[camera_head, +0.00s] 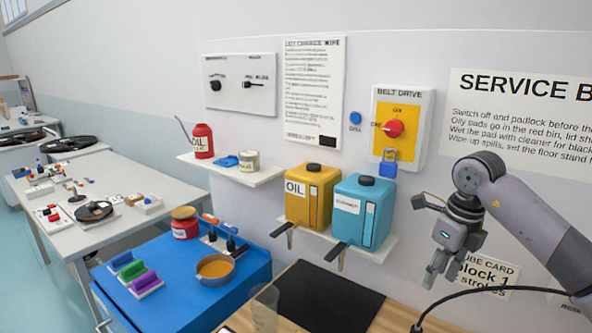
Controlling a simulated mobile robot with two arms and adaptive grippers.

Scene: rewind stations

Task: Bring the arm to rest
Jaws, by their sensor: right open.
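My right arm (520,215) comes in from the right edge, bent at a grey joint. My right gripper (438,268) hangs in the air in front of the white wall panel, its fingers pointing down and to the left. It is open, and I see nothing between its fingers. My left arm and gripper do not show.
A shelf with a yellow oil container (308,198) and a blue cleaner container (362,212) stands left of my gripper. Above are a belt drive switch (393,128) and a blue padlock (388,163). Below lie a dark mat (335,300) and a blue cabinet (190,290) holding several items.

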